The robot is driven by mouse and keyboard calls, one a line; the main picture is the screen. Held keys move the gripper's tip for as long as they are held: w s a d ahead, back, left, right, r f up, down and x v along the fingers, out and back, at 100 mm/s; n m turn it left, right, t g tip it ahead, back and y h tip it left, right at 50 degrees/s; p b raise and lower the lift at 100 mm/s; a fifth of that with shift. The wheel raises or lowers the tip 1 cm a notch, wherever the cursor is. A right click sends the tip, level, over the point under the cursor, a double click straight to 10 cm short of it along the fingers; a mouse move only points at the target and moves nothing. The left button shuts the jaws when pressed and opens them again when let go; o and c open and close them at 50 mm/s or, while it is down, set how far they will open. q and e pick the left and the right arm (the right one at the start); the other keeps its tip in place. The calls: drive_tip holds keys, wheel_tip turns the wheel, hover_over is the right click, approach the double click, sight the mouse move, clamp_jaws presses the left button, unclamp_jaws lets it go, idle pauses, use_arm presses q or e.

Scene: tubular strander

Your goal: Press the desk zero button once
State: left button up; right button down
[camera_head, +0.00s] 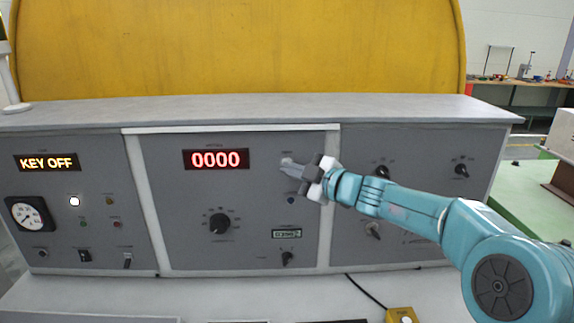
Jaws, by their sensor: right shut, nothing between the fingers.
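The grey control desk (185,190) fills the middle of the head view, with a red display reading 0000 (216,159) on its centre panel. A small pale round button (287,161) sits to the right of that display under a label too small to read; it may be the zero button. My left gripper is not in view.
The left panel has a KEY OFF display (47,162) and a round gauge (29,214). A yellow box (402,315) with a cable lies in front.

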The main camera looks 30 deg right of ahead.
drive_tip(key=s+a, duration=0.1)
drive_tip(key=s+b, duration=0.1)
drive_tip(key=s, duration=0.1)
drive_tip(key=s+a, duration=0.1)
drive_tip(key=shift+s+a+b, duration=0.15)
drive_tip(key=shift+a+b, duration=0.2)
drive_tip(key=shift+b, duration=0.05)
idle(0.9)
